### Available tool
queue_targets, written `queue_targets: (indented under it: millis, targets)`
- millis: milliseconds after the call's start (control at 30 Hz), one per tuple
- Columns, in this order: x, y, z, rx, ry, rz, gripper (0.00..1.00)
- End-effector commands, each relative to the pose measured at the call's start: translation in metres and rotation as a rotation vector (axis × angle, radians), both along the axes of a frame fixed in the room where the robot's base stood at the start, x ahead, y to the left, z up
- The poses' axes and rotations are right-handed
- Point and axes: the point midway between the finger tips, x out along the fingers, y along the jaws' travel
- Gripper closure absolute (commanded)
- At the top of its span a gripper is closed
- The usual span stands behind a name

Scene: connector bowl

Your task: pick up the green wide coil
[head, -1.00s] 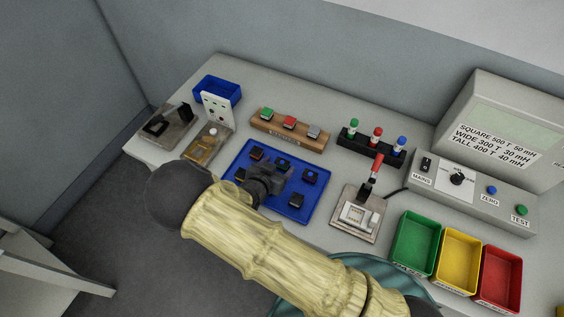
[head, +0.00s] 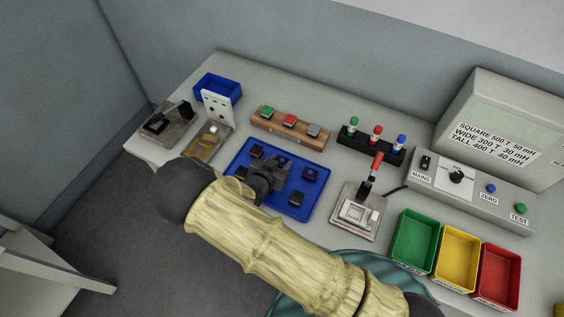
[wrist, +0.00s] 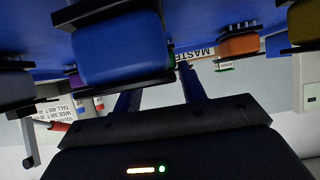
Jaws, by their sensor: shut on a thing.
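My gripper (head: 267,180) is low over the blue tray (head: 243,148), among dark coils. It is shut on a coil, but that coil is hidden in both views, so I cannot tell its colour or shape. In the wrist view my gripper's two dark fingers (wrist: 158,92) reach up behind a large blue coil (wrist: 120,50) with black flanges, which stands close to the camera. An orange coil (wrist: 238,45) shows to the right there. In the head view other coils stand around my gripper, one of them at the right (head: 309,174).
A wooden MASTER strip (head: 300,137) with green, red and grey blocks stands behind the tray. A lever fixture (head: 352,220) is at its right. Green (head: 413,240), yellow (head: 457,258) and red (head: 498,277) bins stand further right. A metal fixture (head: 205,145) is at the left.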

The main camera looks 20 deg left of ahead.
Motion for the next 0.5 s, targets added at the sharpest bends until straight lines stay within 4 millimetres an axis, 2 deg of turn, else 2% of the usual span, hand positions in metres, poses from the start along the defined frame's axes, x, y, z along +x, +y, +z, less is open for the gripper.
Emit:
queue_targets:
  millis: [267,500]
  targets:
    - [0.0,0.0,0.002,0.001,0.0,0.0,0.81]
    - [0.0,0.001,0.022,0.004,-0.001,-0.001,0.81]
